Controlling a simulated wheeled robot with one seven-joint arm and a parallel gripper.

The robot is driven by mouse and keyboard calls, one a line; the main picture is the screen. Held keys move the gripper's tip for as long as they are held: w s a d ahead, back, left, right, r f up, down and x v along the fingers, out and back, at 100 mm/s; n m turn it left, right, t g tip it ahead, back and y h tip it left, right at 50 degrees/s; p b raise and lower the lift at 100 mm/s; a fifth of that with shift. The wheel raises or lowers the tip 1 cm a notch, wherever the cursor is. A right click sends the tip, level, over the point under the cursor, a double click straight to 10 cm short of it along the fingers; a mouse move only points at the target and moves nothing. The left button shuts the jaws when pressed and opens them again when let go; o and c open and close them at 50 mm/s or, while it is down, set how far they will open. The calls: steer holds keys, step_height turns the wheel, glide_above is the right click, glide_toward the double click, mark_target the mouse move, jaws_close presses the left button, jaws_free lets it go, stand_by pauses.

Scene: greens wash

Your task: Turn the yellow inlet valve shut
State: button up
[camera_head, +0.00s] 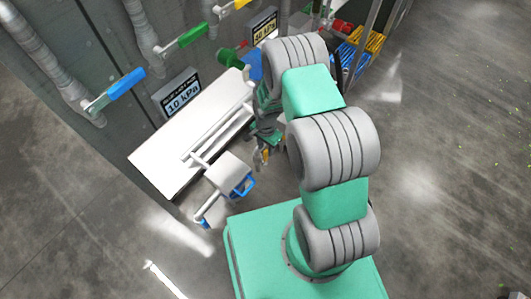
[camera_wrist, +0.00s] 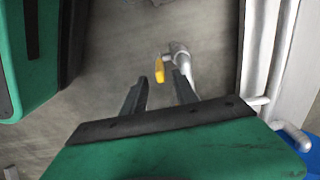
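A small yellow lever handle (camera_wrist: 159,69) shows in the wrist view, on the end of a grey pipe fitting (camera_wrist: 181,56). A small yellow piece (camera_head: 265,153) low beside my gripper in the head view looks like the same handle. My gripper (camera_wrist: 160,77) is open, its two dark fingers apart. The handle appears in line with the gap between the fingertips; I cannot tell whether it lies between them or beyond. Nothing is held. In the head view my arm partly hides the gripper. Another yellow handle (camera_head: 240,4) is at the top edge, on the wall pipes.
Blue (camera_head: 125,83) and green (camera_head: 188,37) lever handles sit on the wall pipes, near a 10 kPa sign (camera_head: 180,98). A white sloped panel (camera_head: 165,150) stands left of my gripper. Yellow and blue crates (camera_head: 347,60) are behind my arm.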

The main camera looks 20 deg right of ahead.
mark_target(266, 151)
step_height(266, 151, down, 5)
steer(key=shift+b, duration=0.7)
steer(key=shift+c, duration=0.3)
jaws_close()
steer(key=shift+s, duration=0.1)
stand_by(0.4)
